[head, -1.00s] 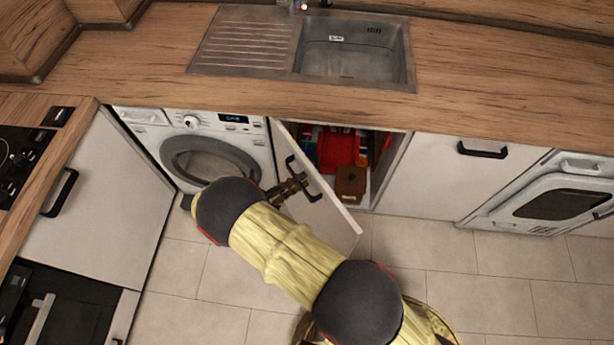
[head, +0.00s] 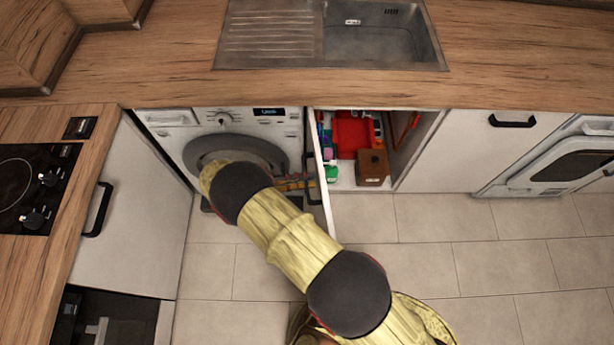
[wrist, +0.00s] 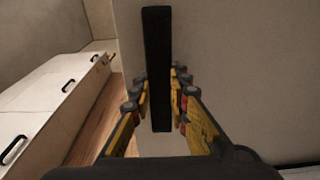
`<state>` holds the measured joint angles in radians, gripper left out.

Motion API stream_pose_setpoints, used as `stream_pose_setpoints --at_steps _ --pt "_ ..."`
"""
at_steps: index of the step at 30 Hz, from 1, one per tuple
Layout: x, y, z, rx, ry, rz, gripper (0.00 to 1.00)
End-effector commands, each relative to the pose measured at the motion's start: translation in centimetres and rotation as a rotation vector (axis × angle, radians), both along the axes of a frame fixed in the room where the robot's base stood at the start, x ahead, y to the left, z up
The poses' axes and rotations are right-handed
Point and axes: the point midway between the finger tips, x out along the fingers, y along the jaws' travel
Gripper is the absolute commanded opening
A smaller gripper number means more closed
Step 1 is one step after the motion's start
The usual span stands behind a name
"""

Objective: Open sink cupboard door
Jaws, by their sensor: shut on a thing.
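The sink cupboard door (head: 321,190) stands swung out, roughly square to the cupboard front, hinged on its left side next to the washing machine. Its black handle (wrist: 156,70) runs upright between my fingers in the wrist view, with the pale door face behind it. My gripper (wrist: 158,95) is shut on the handle, with yellow and black fingers on either side. In the head view my arm covers most of the gripper and part of the handle. The cupboard interior (head: 345,180) is visible, under the sink (head: 380,35).
Inside the cupboard are a red item (head: 355,133), a brown box (head: 372,167) and a green item (head: 331,173). The washing machine (head: 235,145) is left of the door. The tiled floor (head: 420,235) to the right is clear.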

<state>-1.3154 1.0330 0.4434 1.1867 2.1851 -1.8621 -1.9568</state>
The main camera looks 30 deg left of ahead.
Motion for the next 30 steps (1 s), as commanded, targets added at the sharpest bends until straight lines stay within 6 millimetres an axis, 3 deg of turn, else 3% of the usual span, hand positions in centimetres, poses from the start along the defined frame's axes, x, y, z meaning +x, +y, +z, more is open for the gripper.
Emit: stream_pose_setpoints --at_steps 11,12,21,30 --pt "-0.03 -0.11 -0.26 -0.001 0.004 -0.002 0.0" --pt "-0.02 -0.1 -0.26 -0.001 0.004 -0.002 0.19" --pt "0.0 -0.03 -0.11 0.0 0.001 -0.002 0.36" --pt "-0.05 0.08 -0.05 0.001 0.001 -0.001 0.36"
